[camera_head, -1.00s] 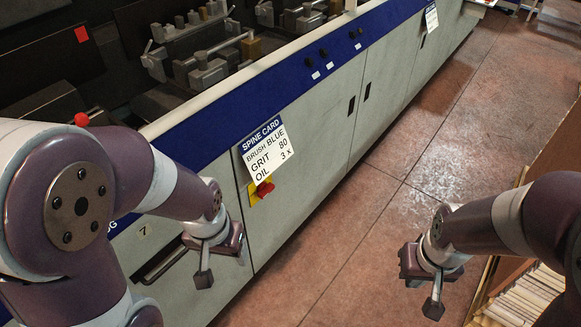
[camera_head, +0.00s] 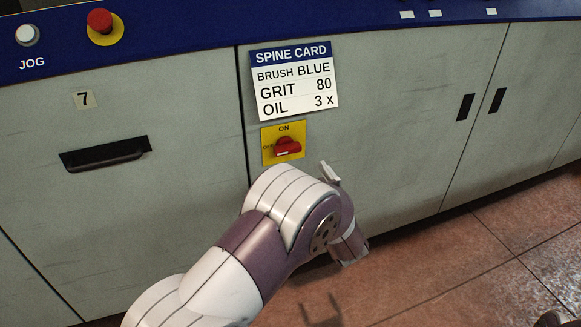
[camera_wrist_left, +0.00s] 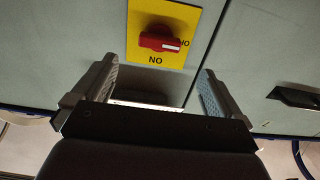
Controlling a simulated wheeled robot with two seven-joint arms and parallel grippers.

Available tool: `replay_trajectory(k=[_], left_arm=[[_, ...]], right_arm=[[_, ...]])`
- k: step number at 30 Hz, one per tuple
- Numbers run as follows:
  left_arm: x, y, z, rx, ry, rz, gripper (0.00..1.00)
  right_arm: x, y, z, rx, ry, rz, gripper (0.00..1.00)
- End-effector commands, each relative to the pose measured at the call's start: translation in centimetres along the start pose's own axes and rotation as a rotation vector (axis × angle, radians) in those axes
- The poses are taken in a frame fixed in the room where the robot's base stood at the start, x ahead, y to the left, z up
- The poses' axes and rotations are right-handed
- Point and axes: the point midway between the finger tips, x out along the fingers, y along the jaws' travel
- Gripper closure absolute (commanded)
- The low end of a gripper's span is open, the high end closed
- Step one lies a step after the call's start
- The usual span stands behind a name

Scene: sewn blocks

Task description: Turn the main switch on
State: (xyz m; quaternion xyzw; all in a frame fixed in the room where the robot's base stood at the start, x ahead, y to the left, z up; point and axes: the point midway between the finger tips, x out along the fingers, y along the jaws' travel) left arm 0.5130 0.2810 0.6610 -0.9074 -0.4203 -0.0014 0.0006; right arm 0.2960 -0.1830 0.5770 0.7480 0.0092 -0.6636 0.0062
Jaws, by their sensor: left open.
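The main switch (camera_head: 287,147) is a red knob on a yellow plate (camera_head: 269,134) on the grey cabinet front. Its bar lies level, with the white mark at the OFF side; ON is marked above. In the left wrist view the switch (camera_wrist_left: 158,41) appears upside down, beyond the fingertips and between their lines. My left gripper (camera_wrist_left: 157,70) is open and empty, its two fingers spread wide and apart from the knob. In the head view my arm mostly hides this gripper; one finger (camera_head: 330,173) shows below and right of the plate.
A spine card (camera_head: 294,80) hangs just above the switch. A drawer handle (camera_head: 105,153) is at left. A red button (camera_head: 101,24) and a white JOG button (camera_head: 27,36) sit on the blue band. Bare floor (camera_head: 480,265) lies at lower right.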

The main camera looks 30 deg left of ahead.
Motion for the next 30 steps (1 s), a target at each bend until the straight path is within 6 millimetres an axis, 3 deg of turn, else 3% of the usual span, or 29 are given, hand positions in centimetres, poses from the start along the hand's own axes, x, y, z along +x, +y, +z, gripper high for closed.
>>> replay_trajectory(k=[3,9,15,22,23,27,30], left_arm=[[3.3,-0.1,0.6,-0.002,0.001,-0.004,0.00],[7.6,-0.1,0.5,0.000,-0.001,-0.001,0.00],[9.4,0.0,0.1,0.001,-0.001,0.003,0.00],[9.5,0.1,0.0,0.001,-0.002,0.004,0.00],[9.5,0.1,0.0,0.001,-0.002,0.004,0.06],[9.5,0.1,0.1,0.001,-0.002,0.004,0.52],[9.4,0.1,0.1,0.001,-0.002,0.004,0.56]], right_arm=[[1.9,0.0,0.2,0.000,-0.001,0.000,1.00],[3.5,0.0,0.5,0.000,-0.001,0.000,1.00],[4.0,0.0,0.5,0.000,-0.001,0.000,1.00],[3.9,0.0,0.5,0.000,-0.001,0.000,1.00],[3.9,0.0,0.5,0.000,-0.001,0.000,1.00],[3.9,0.0,0.5,0.000,-0.001,0.000,1.00],[3.9,0.0,0.5,0.000,-0.001,0.000,1.00]])
